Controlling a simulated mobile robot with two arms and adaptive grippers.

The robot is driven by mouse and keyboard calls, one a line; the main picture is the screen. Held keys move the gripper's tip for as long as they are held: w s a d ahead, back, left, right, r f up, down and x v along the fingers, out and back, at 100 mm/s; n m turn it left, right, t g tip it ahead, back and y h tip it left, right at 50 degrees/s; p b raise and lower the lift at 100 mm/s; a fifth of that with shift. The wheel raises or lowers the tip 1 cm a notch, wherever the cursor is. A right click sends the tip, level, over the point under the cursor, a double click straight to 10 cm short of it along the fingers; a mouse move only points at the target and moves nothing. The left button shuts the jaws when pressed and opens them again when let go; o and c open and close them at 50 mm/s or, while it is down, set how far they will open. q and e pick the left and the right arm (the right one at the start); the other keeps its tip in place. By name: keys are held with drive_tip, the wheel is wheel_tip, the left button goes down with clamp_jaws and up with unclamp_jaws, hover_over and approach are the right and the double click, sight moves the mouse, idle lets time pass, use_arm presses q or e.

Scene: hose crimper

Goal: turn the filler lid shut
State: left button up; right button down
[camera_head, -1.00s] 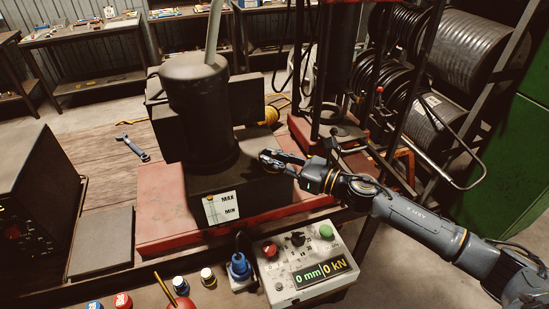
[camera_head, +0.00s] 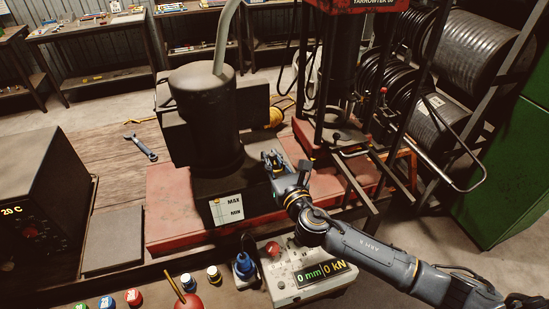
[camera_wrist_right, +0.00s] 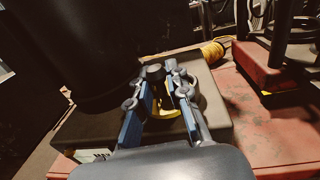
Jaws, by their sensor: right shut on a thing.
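The filler lid (camera_wrist_right: 155,73) is a small dark cap with a raised grip, on top of the dark tank (camera_head: 240,187) beside the black upright motor cylinder (camera_head: 205,120). My right gripper (camera_head: 270,158) is at the lid. In the wrist view the two blue-padded fingers of the right gripper (camera_wrist_right: 157,80) stand on either side of the lid's grip and are shut on it. A yellow part (camera_wrist_right: 167,110) shows between the fingers. Fingers hide much of the lid, and in the head view it cannot be made out. My left gripper is not in view.
A MAX/MIN level gauge (camera_head: 227,209) is on the tank's front. The control box (camera_head: 290,283) reads 0 mm and 0 kN. A wrench (camera_head: 140,146) lies on the wooden bench at left. A red press frame (camera_head: 330,150) stands close on the right.

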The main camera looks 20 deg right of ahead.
drive_tip(key=m+h, duration=0.1)
drive_tip(key=h, duration=0.1)
drive_tip(key=w+m+h, duration=0.1)
drive_tip(key=m+h, duration=0.1)
drive_tip(key=shift+a+r+h, duration=0.15)
drive_tip(key=shift+h, duration=0.25)
drive_tip(key=m+h, duration=0.1)
drive_tip(key=h, duration=0.1)
drive_tip(key=w+m+g+h, duration=0.1)
drive_tip(key=h, duration=0.1)
drive_tip(key=shift+m, duration=0.4)
drive_tip(key=m+h, duration=0.1)
drive_tip(key=m+g+h+b, duration=0.1)
drive_tip(key=w+g+h, duration=0.1)
drive_tip(key=h, duration=0.1)
drive_tip(key=shift+d+m+b, duration=0.3)
drive_tip(key=shift+d+m, duration=0.05)
drive_tip(key=shift+m, duration=0.05)
drive_tip(key=shift+w+d+m+g+h+b, duration=0.2)
drive_tip(key=shift+m+g+h+b, duration=0.1)
drive_tip(key=shift+m+g+h, duration=0.45)
drive_tip(key=shift+r+h, duration=0.15)
drive_tip(key=shift+h, duration=0.1)
drive_tip(key=c, duration=1.3)
unclamp_jaws()
drive_tip(key=shift+o, duration=0.2)
drive_tip(key=shift+s, duration=0.1)
